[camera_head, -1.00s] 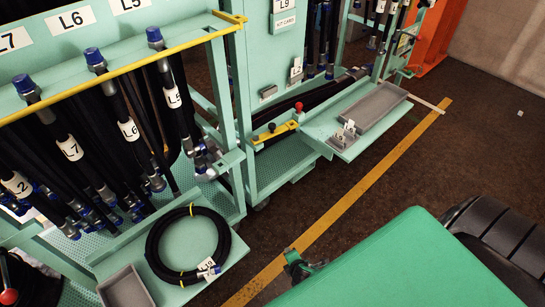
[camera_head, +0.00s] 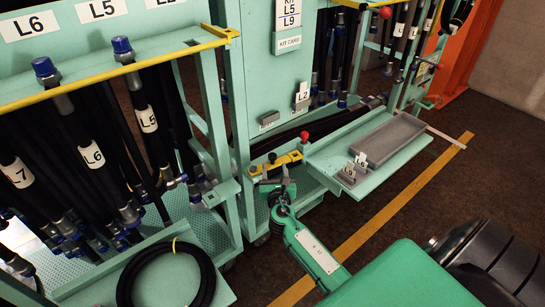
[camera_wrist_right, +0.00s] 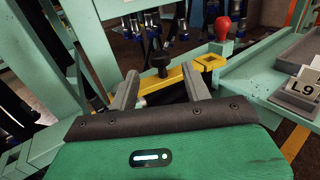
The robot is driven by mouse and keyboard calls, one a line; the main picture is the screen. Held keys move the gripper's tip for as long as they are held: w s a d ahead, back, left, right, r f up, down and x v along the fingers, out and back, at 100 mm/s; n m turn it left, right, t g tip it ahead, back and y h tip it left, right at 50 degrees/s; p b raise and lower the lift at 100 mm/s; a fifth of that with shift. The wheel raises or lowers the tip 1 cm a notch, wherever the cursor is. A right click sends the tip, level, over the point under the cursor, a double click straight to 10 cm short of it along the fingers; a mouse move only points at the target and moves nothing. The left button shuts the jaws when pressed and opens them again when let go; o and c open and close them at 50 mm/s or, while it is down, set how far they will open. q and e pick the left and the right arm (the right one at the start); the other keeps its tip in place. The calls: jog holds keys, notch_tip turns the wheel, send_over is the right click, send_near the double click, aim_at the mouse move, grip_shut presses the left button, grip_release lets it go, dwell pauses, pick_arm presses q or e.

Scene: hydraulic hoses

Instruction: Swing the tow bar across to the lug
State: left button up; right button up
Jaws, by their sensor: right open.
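The yellow tow bar (camera_head: 287,158) lies low across the gap between two mint-green carts, and it also shows in the wrist view (camera_wrist_right: 174,80). It has a black knob (camera_wrist_right: 160,62) and a notched right end (camera_wrist_right: 212,61). A red ball knob (camera_head: 305,135) stands just behind that end. I cannot tell which part is the lug. My right gripper (camera_head: 276,183) is open and empty, just in front of the bar. In the wrist view its fingers (camera_wrist_right: 160,78) flank the black knob, with no clear contact. My left gripper is out of view.
Racked black hoses (camera_head: 93,155) hang on the left cart, above a coiled hose (camera_head: 124,285). Open floor with a yellow line (camera_head: 385,213) lies to the right.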

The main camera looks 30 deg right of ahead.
aim_at(273, 159)
jog(key=x, duration=0.6)
jog(key=shift+w+d, duration=0.25)
jog(key=shift+w, duration=0.2)
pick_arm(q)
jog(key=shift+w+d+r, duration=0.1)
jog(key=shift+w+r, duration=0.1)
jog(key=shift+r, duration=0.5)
pick_arm(e)
jog(key=shift+w, duration=0.1)
grip_shut()
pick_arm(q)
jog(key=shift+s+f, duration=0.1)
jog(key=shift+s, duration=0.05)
